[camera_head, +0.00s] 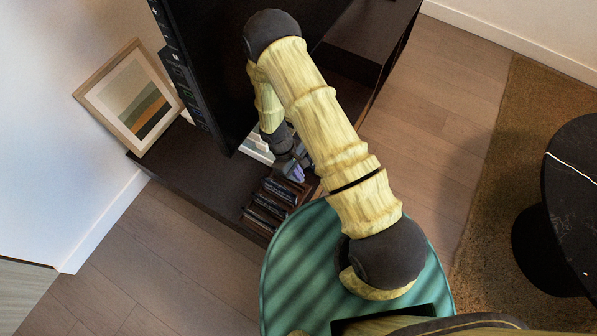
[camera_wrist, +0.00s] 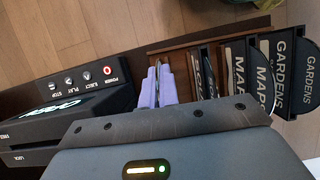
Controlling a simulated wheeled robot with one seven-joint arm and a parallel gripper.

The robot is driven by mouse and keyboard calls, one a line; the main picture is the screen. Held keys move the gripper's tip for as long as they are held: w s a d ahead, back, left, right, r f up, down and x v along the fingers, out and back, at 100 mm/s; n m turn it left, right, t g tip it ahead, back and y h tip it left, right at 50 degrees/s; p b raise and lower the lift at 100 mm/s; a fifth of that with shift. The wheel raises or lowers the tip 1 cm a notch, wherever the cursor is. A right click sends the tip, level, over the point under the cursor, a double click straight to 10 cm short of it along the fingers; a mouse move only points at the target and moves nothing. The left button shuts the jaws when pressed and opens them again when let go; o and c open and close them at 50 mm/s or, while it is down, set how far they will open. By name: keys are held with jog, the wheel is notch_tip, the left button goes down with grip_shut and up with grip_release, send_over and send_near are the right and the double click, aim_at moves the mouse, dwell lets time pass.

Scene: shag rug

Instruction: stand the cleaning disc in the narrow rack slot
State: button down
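My gripper (camera_wrist: 157,84) shows in the wrist view as two close purple fingers. A thin pale edge between them looks like the cleaning disc (camera_wrist: 158,68), seen edge-on; its face and label are hidden. The fingers are over the left end of the wooden rack (camera_wrist: 178,44). I cannot tell whether the disc's lower edge is inside the narrow slot. In the head view my gripper (camera_head: 296,171) is just above the far end of the rack (camera_head: 247,222), and the disc cannot be made out there.
Discs marked MAPS (camera_wrist: 237,65) and GARDENS (camera_wrist: 282,70) stand in the rack's right part. A black player (camera_wrist: 60,105) with buttons is left of the fingers. In the head view, a large black screen (camera_head: 230,60) and a framed picture (camera_head: 130,100) stand by the dark cabinet.

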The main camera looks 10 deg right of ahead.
jog(key=shift+f+b, duration=1)
jog(key=shift+f, duration=0.8)
jog(key=c, duration=1.6)
grip_release()
jog(key=p+v, duration=0.3)
jog(key=v, duration=0.9)
